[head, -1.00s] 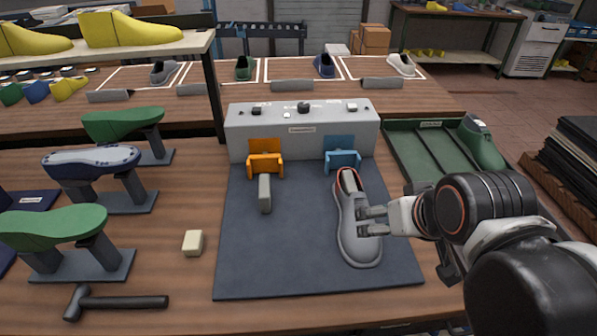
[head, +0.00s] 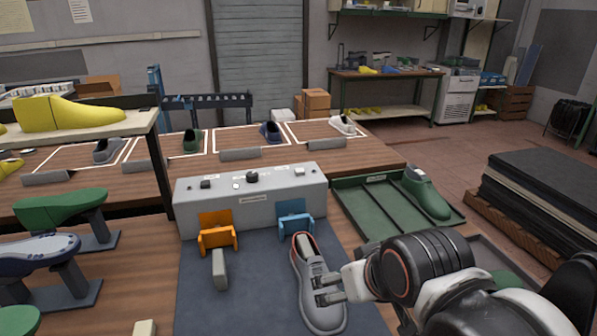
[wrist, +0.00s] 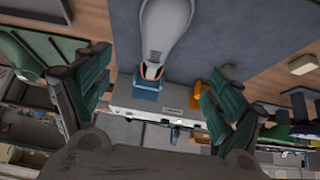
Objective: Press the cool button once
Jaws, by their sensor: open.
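A grey control box (head: 250,200) stands at the back of the dark mat, with small buttons and a dark knob (head: 252,177) on top. Small buttons show at its left (head: 205,184) and a pale one at its right (head: 299,171); their labels are too small to read, so I cannot tell which is the cool button. My gripper (head: 322,290) is open over or beside the grey shoe (head: 313,265), well in front of the box. In the wrist view my open gripper (wrist: 154,68) faces the shoe (wrist: 165,30) and the box (wrist: 145,100).
An orange holder (head: 217,238) and a blue holder (head: 295,222) stand before the box. A green tray (head: 362,225) with a green shoe (head: 428,195) lies right. A shelf with a yellow last (head: 75,113) stands left.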

